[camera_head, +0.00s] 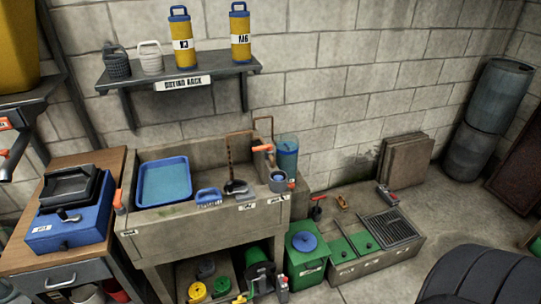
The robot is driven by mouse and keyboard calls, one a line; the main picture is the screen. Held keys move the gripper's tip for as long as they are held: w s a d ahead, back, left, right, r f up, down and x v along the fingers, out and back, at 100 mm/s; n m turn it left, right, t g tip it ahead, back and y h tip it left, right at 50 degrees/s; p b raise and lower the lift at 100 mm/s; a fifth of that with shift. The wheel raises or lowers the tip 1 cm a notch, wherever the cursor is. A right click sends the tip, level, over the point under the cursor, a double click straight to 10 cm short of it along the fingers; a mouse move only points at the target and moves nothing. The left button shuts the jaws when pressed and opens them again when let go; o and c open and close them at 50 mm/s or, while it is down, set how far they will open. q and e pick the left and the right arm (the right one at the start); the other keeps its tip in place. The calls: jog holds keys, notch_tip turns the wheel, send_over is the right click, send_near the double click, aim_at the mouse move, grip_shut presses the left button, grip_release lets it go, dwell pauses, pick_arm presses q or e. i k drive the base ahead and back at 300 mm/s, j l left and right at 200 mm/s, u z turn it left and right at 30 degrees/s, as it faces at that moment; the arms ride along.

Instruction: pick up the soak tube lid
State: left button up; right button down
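I cannot tell for certain which thing is the soak tube lid. A blue cylinder (287,157) stands at the back right corner of the stone sink. Its top looks covered, but it is too small to tell whether that is a separate lid. Two yellow tubes with blue handled tops, the left one (183,40) and the right one (240,35), stand upright on the wall shelf. A blue round piece (304,242) sits on a green box (306,265) on the floor. Neither of my grippers is in view.
The sink (200,228) holds a blue tray (164,181); a small labelled blue item (208,196) sits nearby. A wooden bench (28,257) with a blue box (62,228) is left. The shelf (135,79) is above. A dark ribbed round shape (480,277) fills the lower right.

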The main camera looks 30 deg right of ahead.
aim_at(303, 242)
jog(key=z, duration=1.35)
